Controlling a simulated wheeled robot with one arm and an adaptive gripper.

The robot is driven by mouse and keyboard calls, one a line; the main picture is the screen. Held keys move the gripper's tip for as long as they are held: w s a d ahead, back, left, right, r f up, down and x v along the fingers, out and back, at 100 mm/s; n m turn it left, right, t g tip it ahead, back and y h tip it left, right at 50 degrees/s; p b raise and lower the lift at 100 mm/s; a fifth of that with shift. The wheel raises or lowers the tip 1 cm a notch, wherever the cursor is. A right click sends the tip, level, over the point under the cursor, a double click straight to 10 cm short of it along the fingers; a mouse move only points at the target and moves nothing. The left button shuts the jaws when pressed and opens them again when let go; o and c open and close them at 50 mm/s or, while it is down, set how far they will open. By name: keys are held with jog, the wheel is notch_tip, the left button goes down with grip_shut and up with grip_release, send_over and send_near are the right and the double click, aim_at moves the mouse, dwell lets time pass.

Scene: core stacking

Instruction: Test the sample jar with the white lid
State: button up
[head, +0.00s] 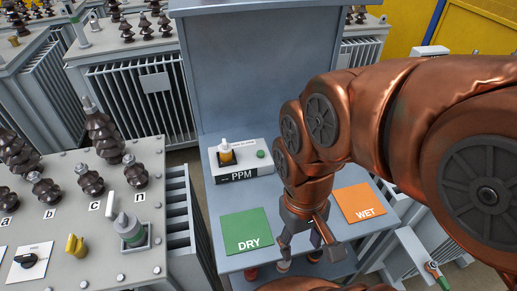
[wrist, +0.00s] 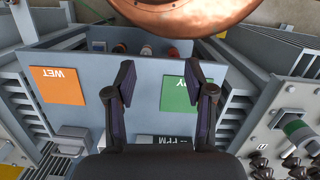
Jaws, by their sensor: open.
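A small jar with a white top and amber contents (head: 226,153) stands upright in the dark recess of the white PPM tester (head: 243,172), at the back of the grey bench. A round green button (head: 261,154) is to its right. My gripper (head: 306,244) is open and empty above the front part of the bench, between the green DRY pad (head: 246,231) and the orange WET pad (head: 360,203). In the wrist view, the open fingers (wrist: 160,82) have nothing between them, and the PPM tester (wrist: 170,139) is partly hidden behind the gripper body.
Several small jars, some reddish (head: 250,273), stand at the bench's front on a lower level, partly hidden. Finned transformers fill the back.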

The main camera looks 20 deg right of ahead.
grip_shut()
dwell(1.4)
